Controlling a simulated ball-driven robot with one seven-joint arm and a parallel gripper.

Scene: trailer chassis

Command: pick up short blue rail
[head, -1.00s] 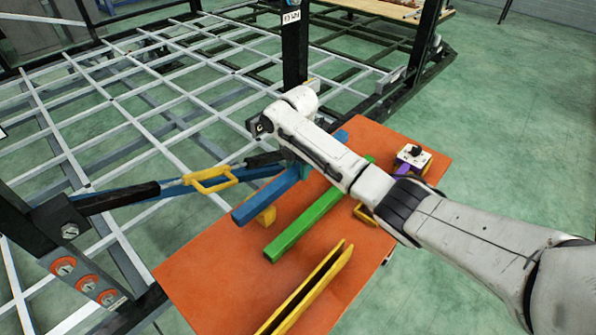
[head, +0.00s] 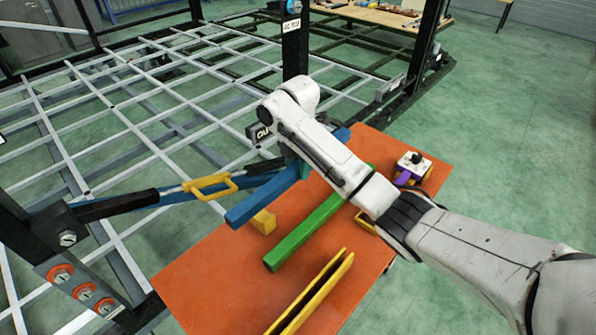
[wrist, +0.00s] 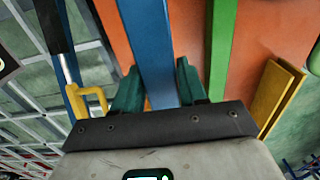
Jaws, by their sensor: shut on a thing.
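The short blue rail (head: 258,202) is between the teal fingers of my gripper (head: 297,166), which is shut on it. In the head view the rail runs from near left to far right, level-looking and a little above the orange table (head: 205,275). My arm hides its middle, and its far end shows past the arm. In the wrist view the blue rail (wrist: 150,45) passes between the two teal fingers (wrist: 160,88), which sit on either side of it.
A green rail (head: 300,237) lies right of the blue rail, and a yellow channel piece (head: 318,290) lies nearer. A yellow block (head: 263,222) stands beneath the blue rail. A switch box (head: 413,165) is at right.

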